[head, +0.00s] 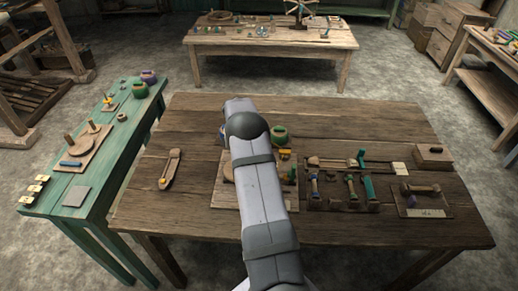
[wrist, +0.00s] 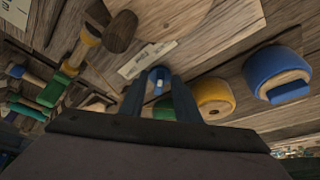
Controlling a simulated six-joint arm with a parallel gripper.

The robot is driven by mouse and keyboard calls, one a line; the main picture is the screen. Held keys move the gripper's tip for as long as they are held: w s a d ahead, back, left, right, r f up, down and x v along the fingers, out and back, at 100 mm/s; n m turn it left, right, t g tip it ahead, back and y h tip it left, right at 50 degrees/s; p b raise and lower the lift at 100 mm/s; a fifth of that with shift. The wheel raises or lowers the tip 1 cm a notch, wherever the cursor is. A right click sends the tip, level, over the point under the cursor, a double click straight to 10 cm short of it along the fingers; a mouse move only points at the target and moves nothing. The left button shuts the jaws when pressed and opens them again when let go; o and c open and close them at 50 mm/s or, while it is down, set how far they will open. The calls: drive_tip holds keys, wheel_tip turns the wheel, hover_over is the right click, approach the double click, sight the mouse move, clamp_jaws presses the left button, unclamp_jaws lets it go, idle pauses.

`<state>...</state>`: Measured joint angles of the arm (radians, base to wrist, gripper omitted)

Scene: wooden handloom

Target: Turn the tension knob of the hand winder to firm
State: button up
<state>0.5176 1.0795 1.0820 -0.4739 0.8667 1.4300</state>
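The hand winder's wooden board (head: 226,192) lies on the middle of the table, largely hidden behind my arm in the head view. In the wrist view, a small blue knob (wrist: 159,74) with a pale mark shows at the tips of my gripper (wrist: 160,86). I take it for the tension knob. The two dark fingers stand apart, with the knob seen in the gap between them. I cannot tell whether they touch it. A pale lettered plate (wrist: 147,59) lies just beyond the knob; its words are too small to read. The head view hides the fingertips.
A yellow spool (wrist: 214,97) and a larger blue one (wrist: 279,73) stand right of the fingers in the wrist view. A dark wooden knob (wrist: 121,32) is at upper left.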

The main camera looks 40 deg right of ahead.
clamp_jaws()
drive_tip(key=shift+s+f+n+b, duration=0.1)
drive_tip(key=shift+n+b, duration=0.3)
drive_tip(key=shift+b, duration=0.05)
drive_tip(key=shift+s+n+t+b, duration=0.15)
drive_tip(key=shift+n+t+b, duration=0.25)
drive_tip(key=shift+n+b, duration=0.15)
drive_tip(key=n, duration=0.1)
drive_tip(key=n+t+b, duration=0.1)
drive_tip(key=shift+s+n, duration=0.25)
drive_tip(key=shift+n, duration=0.1)
drive_tip(key=shift+s+d+n+t+y+p, duration=0.1)
drive_tip(key=shift+n+t+y+p, duration=0.1)
drive_tip(key=shift+n, duration=0.4)
drive_tip(key=shift+s+d+n+t+y+p, duration=0.1)
drive_tip(key=shift+n+t+y+p, duration=0.1)
drive_tip(key=shift+n, duration=0.4)
drive_tip(key=shift+s+d+n+t+y+p, duration=0.15)
drive_tip(key=shift+n+t+y+p, duration=0.2)
drive_tip(key=shift+n+p, duration=0.8)
drive_tip(key=shift+n, duration=0.35)
